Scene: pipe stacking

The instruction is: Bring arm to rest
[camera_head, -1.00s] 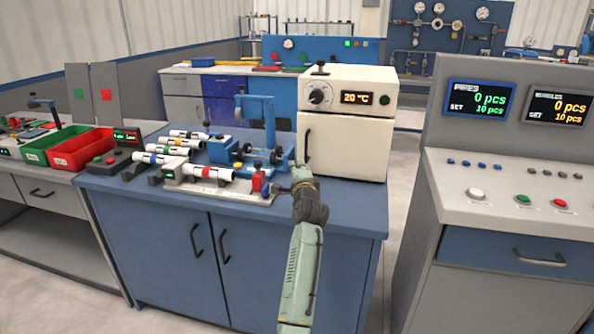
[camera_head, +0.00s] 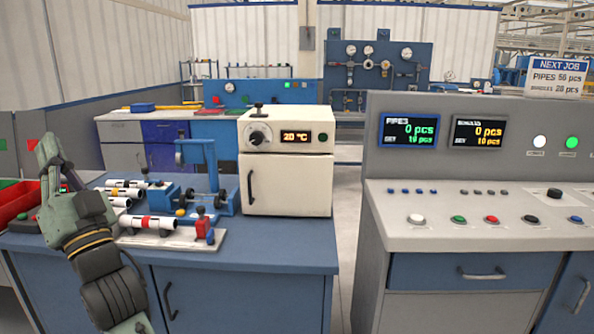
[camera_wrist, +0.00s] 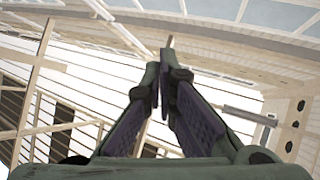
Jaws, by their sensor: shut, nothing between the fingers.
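My gripper (camera_wrist: 161,68) shows in the wrist view with its two dark fingers closed together at the tips and nothing between them. It points up toward the ceiling beams and white roof panels. In the head view my green and black arm (camera_head: 90,230) is raised at the left, in front of the blue workbench (camera_head: 265,258). The arm hides part of the bench's left end.
Several white pipes with coloured bands, one red-banded (camera_head: 155,223), lie on the bench beside a blue fixture (camera_head: 205,170). A white oven (camera_head: 290,185) stands at the bench's right. A grey control console (camera_head: 470,215) stands further right, across a floor gap. A red bin (camera_head: 15,203) is at far left.

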